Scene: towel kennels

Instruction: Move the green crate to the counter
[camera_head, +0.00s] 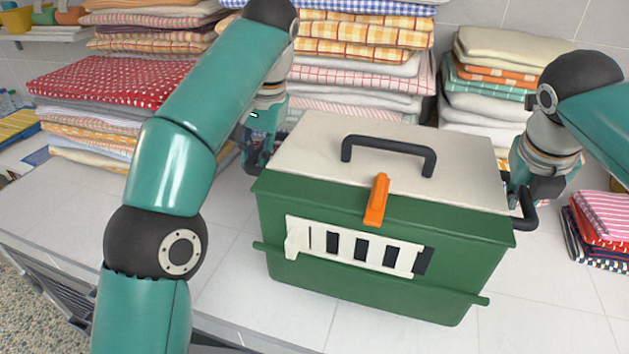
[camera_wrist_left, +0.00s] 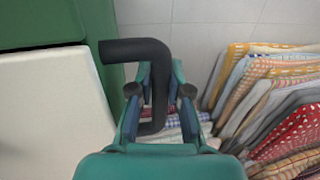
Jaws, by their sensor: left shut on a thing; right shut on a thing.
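The green crate (camera_head: 370,220) has a cream lid (camera_head: 320,140), a black top handle (camera_head: 390,150), an orange latch (camera_head: 377,198) and a white slatted front window. It is level at the white tiled counter (camera_head: 560,290); I cannot tell whether its base touches the tiles. My left gripper (camera_head: 256,160) is shut on the crate's black left side handle, which shows between its fingers in the left wrist view (camera_wrist_left: 155,85). My right gripper (camera_head: 520,190) is shut on the black right side handle (camera_head: 526,212); its fingertips are partly hidden.
Stacks of folded towels (camera_head: 350,40) stand behind the crate. More stacks stand at the left (camera_head: 110,90) and back right (camera_head: 490,75). A small striped pile (camera_head: 600,225) lies at the right. The counter's front edge is close below the crate. Bare tiles show left and right.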

